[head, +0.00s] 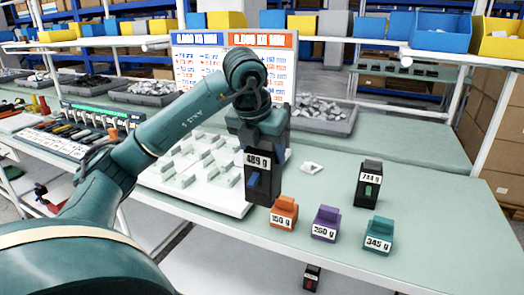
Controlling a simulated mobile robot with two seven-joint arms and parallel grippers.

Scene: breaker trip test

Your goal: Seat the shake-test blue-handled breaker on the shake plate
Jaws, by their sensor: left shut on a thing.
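My left gripper (262,128) points down and is shut on the top of a black breaker with a blue handle (263,188) and a "489 g" label. The breaker hangs upright in front of the right edge of a white plate (222,204) with several pale upright holders. It hides part of that plate. I cannot tell how far its lower end is from the table. I cannot tell for sure whether this white plate is the shake plate. My right gripper is not in view.
Orange (284,212), purple (326,224) and teal (378,236) labelled blocks stand right of the breaker. A black breaker with a green handle (368,185) stands behind them. Grey trays of parts (335,122) and a sign board (200,65) are farther back. The table's right side is clear.

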